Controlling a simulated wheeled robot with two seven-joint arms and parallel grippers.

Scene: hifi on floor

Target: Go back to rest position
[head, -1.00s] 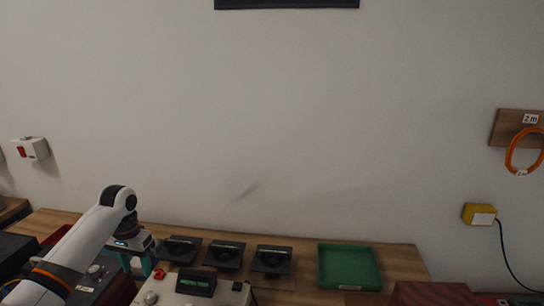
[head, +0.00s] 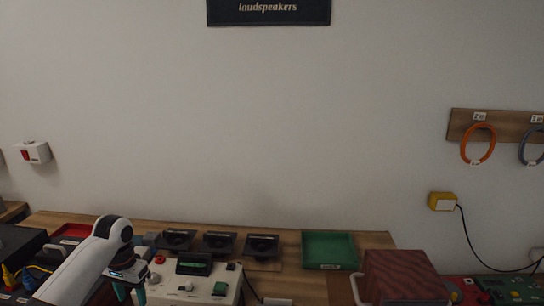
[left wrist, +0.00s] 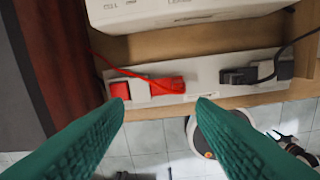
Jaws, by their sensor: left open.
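My left arm comes in from the left in the head view, and its gripper (head: 130,292) points down beside the left side of a white device with a small display (head: 197,268). In the left wrist view the two teal fingers of my left gripper (left wrist: 160,106) are spread apart with nothing between them. Beyond the fingertips is a white power strip (left wrist: 203,80) with a red plug (left wrist: 160,86) and a black plug (left wrist: 240,76). My right gripper is in neither view.
Several black loudspeaker units (head: 219,243) and a green tray (head: 329,250) stand along the back of the wooden bench (head: 285,282). A dark red box (head: 400,276) is at the right. Orange cable (head: 478,145) hangs on the wall. A red tray (head: 72,232) is at the left.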

